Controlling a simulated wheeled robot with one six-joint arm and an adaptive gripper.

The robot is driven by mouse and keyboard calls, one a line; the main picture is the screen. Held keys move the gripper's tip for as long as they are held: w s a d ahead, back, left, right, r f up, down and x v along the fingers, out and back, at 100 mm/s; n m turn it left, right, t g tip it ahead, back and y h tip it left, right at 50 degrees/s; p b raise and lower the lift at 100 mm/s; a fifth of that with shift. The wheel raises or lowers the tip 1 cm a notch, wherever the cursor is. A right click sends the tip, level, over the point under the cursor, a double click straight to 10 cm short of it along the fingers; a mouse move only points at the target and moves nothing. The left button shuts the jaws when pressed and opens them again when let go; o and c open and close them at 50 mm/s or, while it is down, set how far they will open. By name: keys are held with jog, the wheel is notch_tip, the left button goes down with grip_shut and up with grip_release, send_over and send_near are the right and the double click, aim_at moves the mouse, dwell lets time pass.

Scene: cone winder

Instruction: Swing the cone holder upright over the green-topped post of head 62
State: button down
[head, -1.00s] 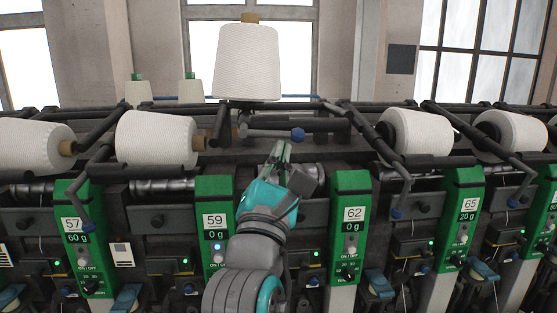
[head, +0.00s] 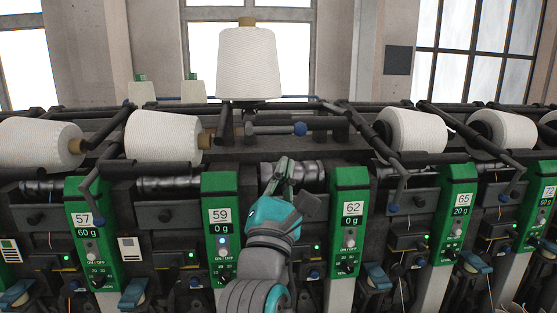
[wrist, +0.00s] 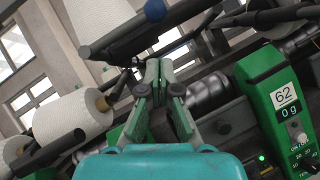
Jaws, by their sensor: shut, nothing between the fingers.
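The cone holder of head 62 shows as a dark bar with a blue ball knob (head: 300,129), above and left of the green-topped post (head: 350,205) marked 62. A large white yarn cone (head: 249,62) stands upright at the holder, its narrow end up. In the wrist view the cone (wrist: 98,12) and blue knob (wrist: 155,9) are cut by the top edge, and the post (wrist: 270,85) is at right. My gripper (head: 283,165) is shut and empty, below the knob and left of the post, apart from both. Its closed fingers (wrist: 160,82) show in the wrist view.
Neighbouring posts 59 (head: 220,230) and 65 (head: 457,215) stand either side. White cones lie tilted at left (head: 163,137) and right (head: 415,130). A grooved metal drum (head: 308,170) lies just behind my gripper. Dark rails run across above it.

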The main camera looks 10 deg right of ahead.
jog(key=s+f, duration=0.6)
jog(key=s, duration=0.2)
jog(key=shift+s, duration=0.2)
dwell(0.9)
jog(key=s+d+f+m+g+y, duration=0.1)
jog(key=s+d+f+m+y, duration=0.2)
jog(key=f, duration=0.9)
jog(key=s+d+f+m+g+y, duration=0.1)
jog(key=s+f+g+y, duration=0.3)
jog(key=f, duration=0.9)
jog(key=s+d+f+m+y, duration=0.2)
jog(key=s+d+f+m, duration=0.2)
jog(key=s+f+m, duration=0.55)
jog(key=s+d+f+m+g+h, duration=0.1)
jog(key=s+d+f+m, duration=0.1)
jog(key=s+m, duration=0.4)
jog(key=s+d+f+m+g+h, duration=0.1)
jog(key=s+m, duration=0.5)
jog(key=s, duration=1)
notch_tip(320, 180, down, 3)
jog(key=shift+s+d+r+m+g, duration=0.1)
jog(key=shift+s+d+m+g, duration=0.15)
jog(key=shift+d+m+g, duration=0.25)
